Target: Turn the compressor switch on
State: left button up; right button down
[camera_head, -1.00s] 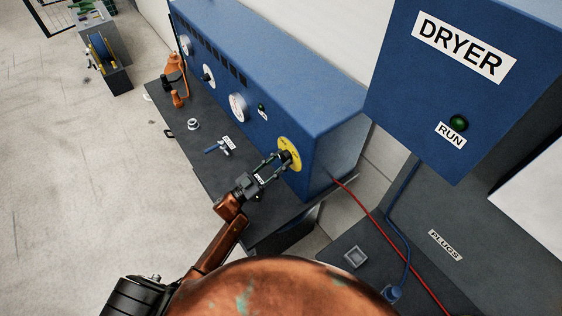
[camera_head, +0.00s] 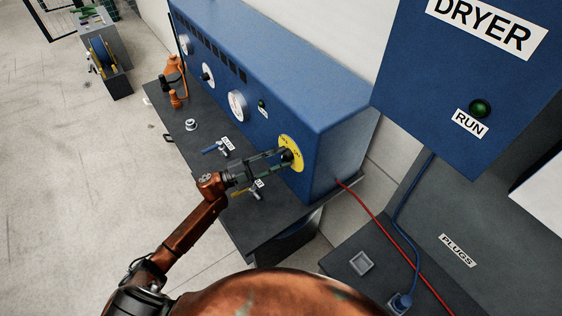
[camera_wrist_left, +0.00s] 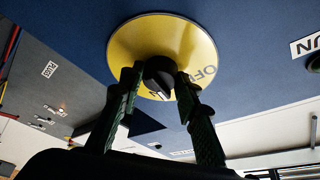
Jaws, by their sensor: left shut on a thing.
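The compressor switch is a black knob (camera_wrist_left: 158,76) on a round yellow plate (camera_head: 293,146) on the front of the blue compressor box (camera_head: 338,150). The plate also shows in the left wrist view (camera_wrist_left: 195,45), with the word OFF at its right. My left gripper (camera_head: 287,157) reaches the knob from the left in the head view. In the left wrist view its two fingers (camera_wrist_left: 155,82) stand one on each side of the knob, shut on it. A light mark shows on the knob's edge. My right gripper is not in view.
Below the box, a dark bench (camera_head: 185,148) carries valves with blue (camera_head: 214,148) and yellow (camera_head: 243,192) handles. An orange bottle-like item (camera_head: 173,70) stands at its far end. A blue DRYER cabinet (camera_head: 440,90) is at right. Red and blue hoses run below it. Open floor lies left.

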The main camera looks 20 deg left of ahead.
pick_arm(q)
jog(key=shift+a+r+m+g+y+b, duration=0.15)
jog(key=shift+m+g+y+b, duration=0.4)
jog(key=shift+m, duration=1.35)
jog(key=shift+d+r+m+g+y+b, duration=0.15)
jog(key=shift+m+g+b, duration=0.4)
jog(key=shift+m, duration=1.35)
jog(key=shift+g, duration=0.3)
jog(key=o, duration=1.2)
jog(key=shift+a, duration=0.1)
jog(key=shift+c, duration=0.2)
jog(key=v, duration=1.2)
